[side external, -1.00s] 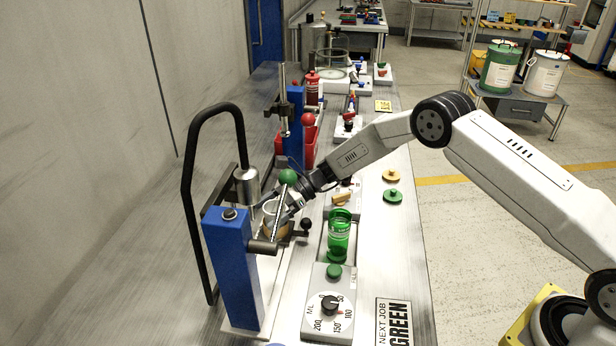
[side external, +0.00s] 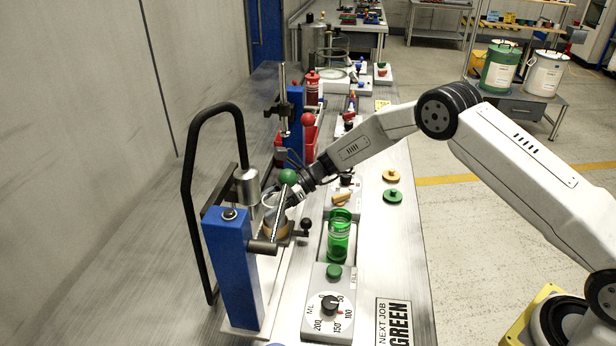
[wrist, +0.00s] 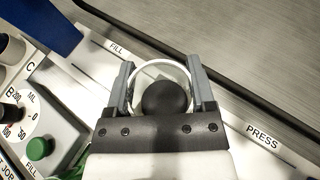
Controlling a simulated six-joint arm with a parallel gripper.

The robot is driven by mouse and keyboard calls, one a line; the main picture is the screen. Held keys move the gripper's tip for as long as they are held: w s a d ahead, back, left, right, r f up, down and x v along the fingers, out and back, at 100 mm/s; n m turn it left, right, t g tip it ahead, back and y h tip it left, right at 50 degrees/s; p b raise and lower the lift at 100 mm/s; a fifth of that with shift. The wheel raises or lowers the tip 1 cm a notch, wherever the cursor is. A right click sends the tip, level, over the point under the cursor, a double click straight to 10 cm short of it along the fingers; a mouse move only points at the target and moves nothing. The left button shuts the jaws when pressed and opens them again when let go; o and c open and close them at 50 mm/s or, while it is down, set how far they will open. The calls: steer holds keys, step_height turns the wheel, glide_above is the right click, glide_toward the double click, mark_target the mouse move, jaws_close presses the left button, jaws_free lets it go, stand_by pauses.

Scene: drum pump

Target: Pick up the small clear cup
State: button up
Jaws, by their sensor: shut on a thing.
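The small clear cup (wrist: 152,66) shows in the wrist view as a pale round rim between my two fingers. My gripper (wrist: 161,80) is shut on its sides. In the side view the cup (side external: 269,198) is at the blue-post press, partly hidden by the slanted lever. My gripper (side external: 291,199) reaches it from the right. A tan round piece (side external: 276,230) shows just below the cup; whether they touch is hard to tell.
The blue press post (side external: 232,270) and its black hoop handle (side external: 187,190) stand close on the left. A green-ball lever (side external: 288,176) crosses before the cup. A green jar (side external: 339,238) stands to the right. A black ball (wrist: 167,100) shows between my fingers.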

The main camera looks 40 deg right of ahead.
steer(key=s+d+r, duration=0.3)
steer(key=s+r, duration=0.7)
steer(key=s, duration=0.3)
steer(key=shift+s+d+r, duration=0.15)
steer(key=shift+s+r, duration=0.15)
steer(key=shift+r, duration=0.1)
stand_by(0.5)
step_height(320, 180, up, 5)
steer(key=w+d+m+t+h, duration=0.2)
steer(key=w+d+m+t, duration=0.35)
steer(key=d, duration=0.45)
step_height(320, 180, down, 10)
steer(key=shift+d+r+t, duration=0.15)
steer(key=shift+d+t, duration=0.05)
steer(key=shift+t, duration=0.15)
